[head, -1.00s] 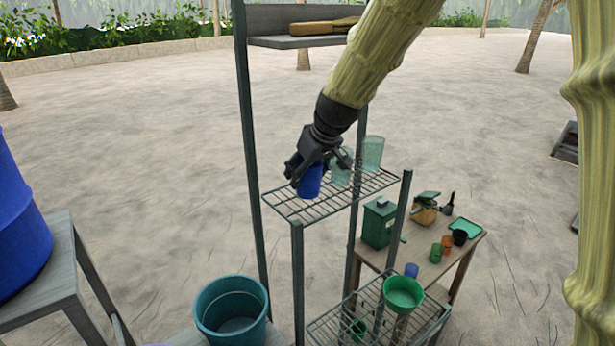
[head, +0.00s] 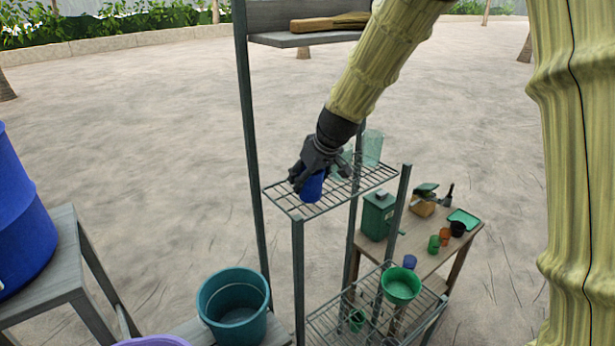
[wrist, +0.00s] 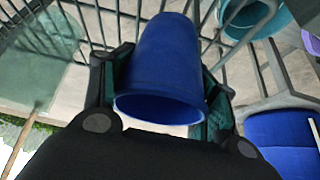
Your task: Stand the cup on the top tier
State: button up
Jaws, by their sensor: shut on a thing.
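My gripper (head: 313,176) is shut on a blue cup (head: 312,188), just over the left part of the wire top tier (head: 345,199). In the wrist view the blue cup (wrist: 165,60) sits between the two fingers (wrist: 160,85), one on each side, with its wide rim toward the palm. The cup looks slightly tilted in the head view. The gripper hides its upper part. I cannot tell whether its base touches the wires.
Clear greenish tumblers (head: 372,148) stand at the tier's back right, close to my gripper. Thin posts (head: 298,280) rise at the rack's corners. A lower rack holds a green bowl (head: 401,287). A teal bucket (head: 233,308) stands lower left. The tier's front right is bare.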

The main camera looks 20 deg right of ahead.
jog(key=o, duration=1.1)
jog(key=shift+r, duration=0.15)
jog(key=shift+b+v, duration=1.5)
jog(key=shift+v, duration=4.45)
